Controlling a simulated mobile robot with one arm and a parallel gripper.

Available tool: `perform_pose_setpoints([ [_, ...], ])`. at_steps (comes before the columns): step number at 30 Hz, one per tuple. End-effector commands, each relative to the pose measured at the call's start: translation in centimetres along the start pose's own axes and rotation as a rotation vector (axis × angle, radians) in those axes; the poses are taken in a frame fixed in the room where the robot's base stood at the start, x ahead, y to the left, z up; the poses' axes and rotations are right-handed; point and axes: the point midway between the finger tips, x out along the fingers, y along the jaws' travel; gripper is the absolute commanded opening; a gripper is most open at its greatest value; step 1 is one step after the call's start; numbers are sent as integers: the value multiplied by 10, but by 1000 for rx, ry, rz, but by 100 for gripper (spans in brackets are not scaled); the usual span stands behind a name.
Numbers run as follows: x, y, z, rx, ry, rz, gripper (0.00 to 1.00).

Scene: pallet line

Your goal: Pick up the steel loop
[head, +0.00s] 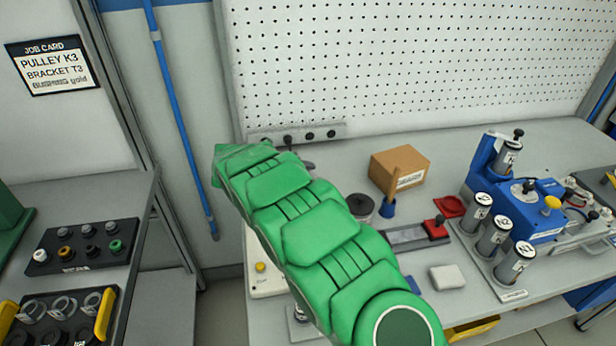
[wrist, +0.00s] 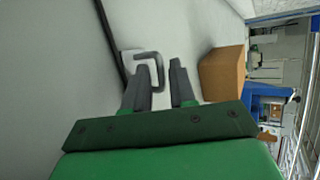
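A grey metal loop (wrist: 161,72), which looks like the steel loop, shows in the wrist view. It is a bent bar with rounded corners beside a pale block (wrist: 129,62) on a light surface. My gripper (wrist: 158,66) is open, with its two dark fingers apart. The loop's bar reaches into the space between the fingers, close to the left finger, which hides part of it. I cannot tell whether they touch. In the head view my green arm covers the gripper, and the loop cannot be made out there.
A cardboard box (head: 399,170) stands on the bench right of my arm; it is also right of the fingers in the wrist view (wrist: 222,74). A blue fixture (head: 530,209) and labelled cylinders (head: 492,237) stand further right. A pegboard (head: 420,65) rises behind.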

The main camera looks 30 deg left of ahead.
Motion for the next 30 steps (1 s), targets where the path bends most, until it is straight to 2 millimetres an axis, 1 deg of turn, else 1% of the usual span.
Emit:
perform_pose_setpoints([
  [1,0,0,0,0,0,0,17],
  [4,0,0,0,0,0,0,2],
  [5,0,0,0,0,0,0,0],
  [20,0,-1,0,0,1,0,0],
  [25,-6,-11,3,2,0,0,0],
  [30,-18,-30,8,3,-2,-2,0],
])
